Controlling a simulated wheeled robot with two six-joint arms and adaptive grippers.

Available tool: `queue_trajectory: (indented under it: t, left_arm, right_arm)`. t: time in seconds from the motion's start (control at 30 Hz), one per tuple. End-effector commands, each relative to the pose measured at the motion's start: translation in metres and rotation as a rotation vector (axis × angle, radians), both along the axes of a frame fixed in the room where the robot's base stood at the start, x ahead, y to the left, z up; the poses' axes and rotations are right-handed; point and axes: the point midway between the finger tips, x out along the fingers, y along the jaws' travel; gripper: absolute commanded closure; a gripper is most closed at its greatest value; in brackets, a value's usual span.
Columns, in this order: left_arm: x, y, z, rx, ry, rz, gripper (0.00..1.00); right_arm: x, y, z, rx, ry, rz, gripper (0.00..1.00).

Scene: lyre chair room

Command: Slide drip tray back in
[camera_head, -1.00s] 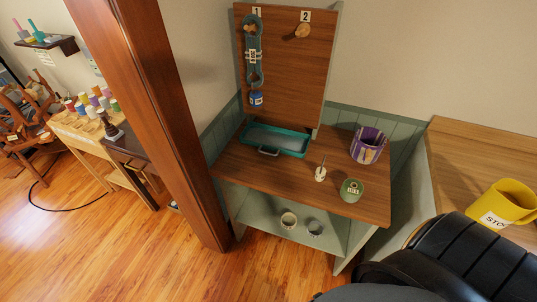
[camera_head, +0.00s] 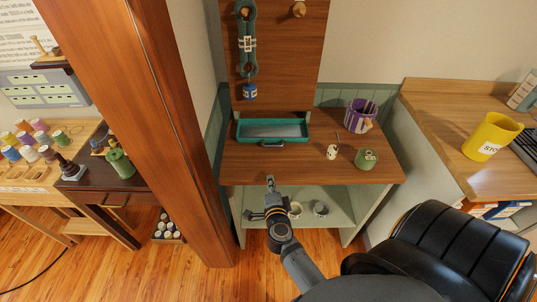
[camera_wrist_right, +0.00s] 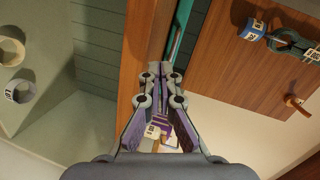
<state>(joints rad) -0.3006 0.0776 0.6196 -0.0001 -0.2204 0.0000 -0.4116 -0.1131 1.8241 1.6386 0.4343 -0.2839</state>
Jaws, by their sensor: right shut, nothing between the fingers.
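The teal drip tray (camera_head: 258,138) lies on the wooden bench top, against the back below the upright board, with a small grey handle (camera_head: 272,144) on its front side. A teal strip of the tray (camera_wrist_right: 180,28) also shows beyond the fingertips in the right wrist view. My right gripper (camera_head: 270,184) is shut and empty at the front edge of the bench top, in front of the handle and apart from it. Its fingers also show in the right wrist view (camera_wrist_right: 160,72). My left gripper is not in view.
On the bench top (camera_head: 230,172), a purple striped pot (camera_head: 360,116), a small white pot (camera_head: 332,152) and a green pot (camera_head: 366,159) stand right of the tray. Two small pots sit on the lower shelf (camera_head: 340,205). A wooden post (camera_head: 180,130) stands at left.

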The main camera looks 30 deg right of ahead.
Motion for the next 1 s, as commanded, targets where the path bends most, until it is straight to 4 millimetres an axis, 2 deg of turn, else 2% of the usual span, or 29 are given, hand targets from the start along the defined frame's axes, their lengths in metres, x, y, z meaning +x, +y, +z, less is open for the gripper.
queue_trajectory:
  t: [0.1,0.27,0.67,0.83,1.0]
  left_arm:
    - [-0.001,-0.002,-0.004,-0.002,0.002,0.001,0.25]
    - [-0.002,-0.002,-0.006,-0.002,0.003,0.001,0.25]
    - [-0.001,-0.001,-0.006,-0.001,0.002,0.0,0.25]
    - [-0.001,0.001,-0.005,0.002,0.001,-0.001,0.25]
    - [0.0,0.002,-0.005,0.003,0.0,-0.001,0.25]
  right_arm:
    - [-0.001,-0.007,0.017,0.076,-0.047,-0.054,1.0]
    - [-0.002,-0.012,0.032,0.15,-0.087,-0.098,1.0]
    - [-0.002,-0.013,0.036,0.166,-0.095,-0.107,1.0]
    - [0.013,-0.021,0.033,0.163,-0.096,-0.103,1.0]
    - [0.043,-0.039,0.026,0.16,-0.096,-0.105,1.0]
